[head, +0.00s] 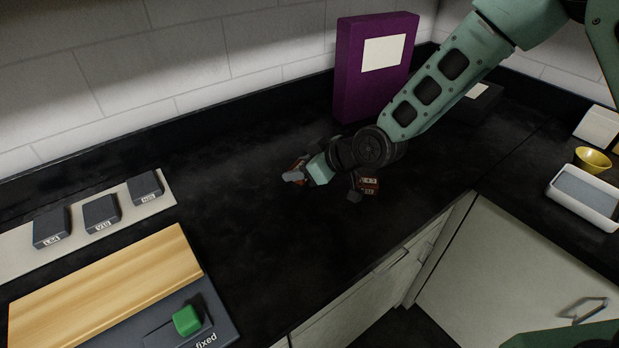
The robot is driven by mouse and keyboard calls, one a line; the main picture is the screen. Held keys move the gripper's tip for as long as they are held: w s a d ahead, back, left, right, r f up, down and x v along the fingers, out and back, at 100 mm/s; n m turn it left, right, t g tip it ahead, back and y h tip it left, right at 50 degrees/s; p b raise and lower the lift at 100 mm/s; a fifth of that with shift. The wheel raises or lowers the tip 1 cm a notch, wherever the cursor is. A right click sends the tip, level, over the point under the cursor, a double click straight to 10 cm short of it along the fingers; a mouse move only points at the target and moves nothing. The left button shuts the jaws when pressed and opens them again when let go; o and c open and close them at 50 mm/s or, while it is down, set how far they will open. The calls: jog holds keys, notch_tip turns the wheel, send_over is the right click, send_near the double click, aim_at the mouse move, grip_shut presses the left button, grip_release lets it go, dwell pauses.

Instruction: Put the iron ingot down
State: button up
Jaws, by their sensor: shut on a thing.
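My gripper (297,173) is low over the dark worktop, near the middle of the view. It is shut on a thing. A small grey piece (292,177) shows at its tip, which I take to be the iron ingot. It is small and partly hidden by the gripper, so its shape is unclear. I cannot tell whether it touches the worktop.
Left, a pale strip (87,224) bears three dark labelled blocks (101,212). In front are a wooden board (110,285) and a grey plate marked "fixed" with a green block (187,320). A purple box (372,75) stands behind. The worktop (240,215) left of my gripper is clear.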

jog(key=shift+f+p, duration=0.45)
jog(key=shift+f, duration=2.4)
jog(key=shift+f, duration=0.1)
jog(key=shift+f, duration=0.15)
jog(key=o, duration=1.3)
jog(key=shift+r, duration=0.2)
